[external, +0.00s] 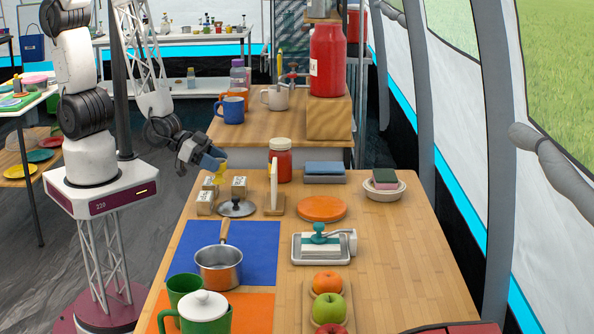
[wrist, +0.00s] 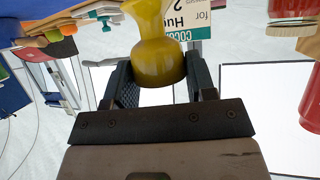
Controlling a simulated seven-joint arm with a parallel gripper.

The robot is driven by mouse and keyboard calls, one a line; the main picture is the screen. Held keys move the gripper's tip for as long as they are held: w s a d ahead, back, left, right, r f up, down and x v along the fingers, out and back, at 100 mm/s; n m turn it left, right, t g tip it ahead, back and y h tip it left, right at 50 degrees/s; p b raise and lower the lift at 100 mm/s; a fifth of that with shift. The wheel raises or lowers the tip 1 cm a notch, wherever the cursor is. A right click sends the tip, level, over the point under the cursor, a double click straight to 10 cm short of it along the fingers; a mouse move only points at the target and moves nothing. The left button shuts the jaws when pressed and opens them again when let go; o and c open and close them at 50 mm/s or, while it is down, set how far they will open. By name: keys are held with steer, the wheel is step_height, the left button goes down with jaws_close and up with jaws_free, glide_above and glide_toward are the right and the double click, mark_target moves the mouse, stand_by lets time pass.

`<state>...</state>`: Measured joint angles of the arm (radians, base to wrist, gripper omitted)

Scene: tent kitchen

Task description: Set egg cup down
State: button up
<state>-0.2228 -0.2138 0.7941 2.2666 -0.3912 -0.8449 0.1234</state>
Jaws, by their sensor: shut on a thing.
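The yellow egg cup (external: 220,172) is in my gripper (external: 217,163) near the far left corner of the wooden table. It shows large in the wrist view (wrist: 158,62), between the two dark fingers, with a flared base and a narrow waist. My gripper is shut on it. In the external view the egg cup appears just above or behind several small pale blocks (external: 205,201). I cannot tell whether it touches anything below.
A pot lid (external: 236,208) and an upright board on a wooden stand (external: 274,205) are close by. A red jar (external: 281,162) stands behind. A saucepan (external: 218,268) sits on the blue mat (external: 262,241). The table's right side (external: 400,240) has bare wood.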

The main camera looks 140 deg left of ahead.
steer(key=w+d+m+h, duration=0.3)
steer(key=w+d, duration=0.2)
steer(key=w, duration=0.7)
steer(key=w+d+m+h, duration=0.3)
steer(key=w+d, duration=0.3)
steer(key=w, duration=0.7)
steer(key=w+d+m+t+h, duration=0.1)
steer(key=w+d+m+h, duration=0.2)
steer(key=w, duration=1)
steer(key=d+h, duration=0.1)
steer(key=d, duration=0.1)
steer(key=shift+w+d+f+m, duration=0.25)
steer(key=shift+d+f+m, duration=0.05)
steer(key=shift+d+f, duration=0.1)
